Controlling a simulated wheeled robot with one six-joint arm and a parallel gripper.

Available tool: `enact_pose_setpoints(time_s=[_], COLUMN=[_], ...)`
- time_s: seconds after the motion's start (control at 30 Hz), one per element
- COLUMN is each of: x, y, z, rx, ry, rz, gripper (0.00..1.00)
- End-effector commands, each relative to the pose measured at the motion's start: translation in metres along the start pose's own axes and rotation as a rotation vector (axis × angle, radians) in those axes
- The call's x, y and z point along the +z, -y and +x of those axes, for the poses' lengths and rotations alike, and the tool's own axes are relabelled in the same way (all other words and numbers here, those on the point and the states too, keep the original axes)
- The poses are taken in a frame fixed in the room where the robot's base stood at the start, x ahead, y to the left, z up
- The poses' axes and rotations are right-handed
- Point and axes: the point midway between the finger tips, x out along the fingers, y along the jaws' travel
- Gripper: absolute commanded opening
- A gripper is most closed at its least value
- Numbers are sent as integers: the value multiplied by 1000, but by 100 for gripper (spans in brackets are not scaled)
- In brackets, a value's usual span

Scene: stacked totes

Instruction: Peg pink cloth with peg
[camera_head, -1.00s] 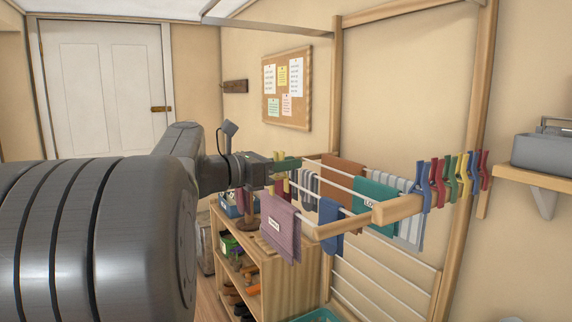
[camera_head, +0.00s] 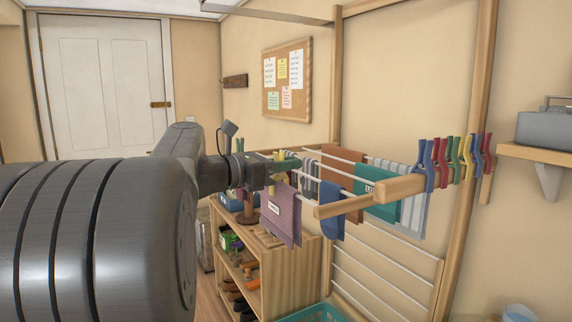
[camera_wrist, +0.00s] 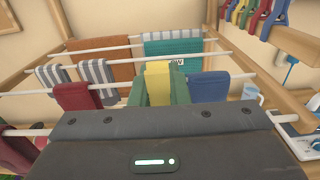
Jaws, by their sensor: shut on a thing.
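A mauve-pink cloth (camera_head: 281,214) with a white label hangs at the left of the drying rack in the head view. I cannot tell whether it shows in the wrist view. My gripper (camera_head: 276,173) is beside the rack, just above and behind this cloth in the picture. Its green fingers (camera_wrist: 180,90) are shut on a yellow peg (camera_wrist: 157,83), held upright in the wrist view. Whether the peg touches cloth or rod cannot be told.
A blue cloth (camera_head: 331,209), a teal one (camera_head: 377,203) and striped cloths hang on nearby rods. Several coloured pegs (camera_head: 455,158) sit at the rack's right end. A wooden shelf unit (camera_head: 290,280) and a teal basket (camera_head: 318,314) stand below.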

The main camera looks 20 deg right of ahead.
Motion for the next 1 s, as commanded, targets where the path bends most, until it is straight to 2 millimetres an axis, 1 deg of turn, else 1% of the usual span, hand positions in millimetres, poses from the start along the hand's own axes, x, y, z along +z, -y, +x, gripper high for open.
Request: enact_pose_setpoints(time_s=[0.17, 0.2, 0.3, 0.57, 0.67, 0.77, 0.87, 1.0], x=[0, 0, 0, 0, 0, 0, -1, -1], y=[0, 0, 0, 0, 0, -1, -1, -1], z=[0, 0, 0, 0, -4, -13, -28, -54], rx=[0, 0, 0, 0, 1, 4, 5, 6], ry=[0, 0, 0, 0, 0, 1, 1, 0], rz=[0, 0, 0, 0, 0, 0, 1, 2], gripper=[0, 23, 41, 41, 41, 41, 41, 41])
